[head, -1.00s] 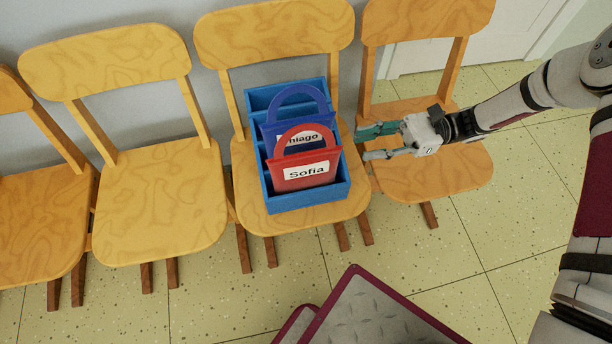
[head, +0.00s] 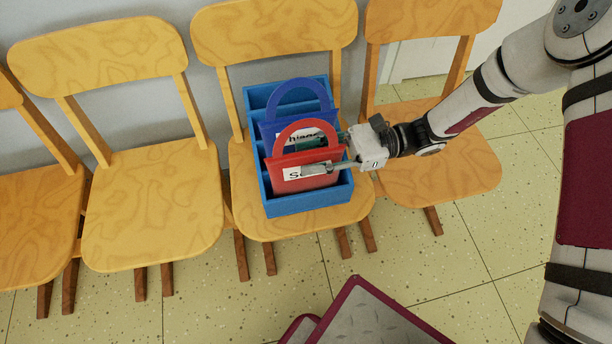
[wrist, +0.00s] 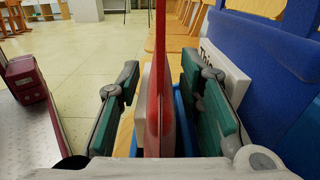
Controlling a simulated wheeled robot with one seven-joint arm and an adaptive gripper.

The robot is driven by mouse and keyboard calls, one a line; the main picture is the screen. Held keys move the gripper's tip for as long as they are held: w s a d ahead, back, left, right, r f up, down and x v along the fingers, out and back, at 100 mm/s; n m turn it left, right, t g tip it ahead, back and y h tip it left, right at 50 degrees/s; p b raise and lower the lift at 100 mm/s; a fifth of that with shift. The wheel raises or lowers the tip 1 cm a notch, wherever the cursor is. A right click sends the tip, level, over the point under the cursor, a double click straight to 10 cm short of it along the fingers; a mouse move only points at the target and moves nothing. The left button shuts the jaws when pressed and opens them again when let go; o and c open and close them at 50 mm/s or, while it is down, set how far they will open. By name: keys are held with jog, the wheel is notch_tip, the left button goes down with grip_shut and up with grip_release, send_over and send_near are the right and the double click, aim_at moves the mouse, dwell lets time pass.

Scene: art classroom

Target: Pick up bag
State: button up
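A red bag (head: 312,183) with a round handle and a white name label stands upright in a blue divided rack (head: 310,204). It shows edge-on in the wrist view (wrist: 160,75). A blue bag (head: 269,132) with a white label stands behind it in the rack. It fills the right side of the wrist view (wrist: 268,50). My gripper (head: 310,154) reaches in from the right, with one finger before the red bag and one behind it. In the wrist view my gripper (wrist: 160,88) is open, with gaps between both fingers and the bag. One finger partly hides the label.
The rack stands on a wooden chair (head: 245,170). Other wooden chairs stand on both sides, with an empty chair (head: 150,200) at left and another (head: 440,170) under my arm. A wall is close behind the chairs. Open tiled floor (head: 220,300) lies in front.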

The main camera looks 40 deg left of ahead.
jog(key=shift+s+a, duration=0.15)
grip_shut()
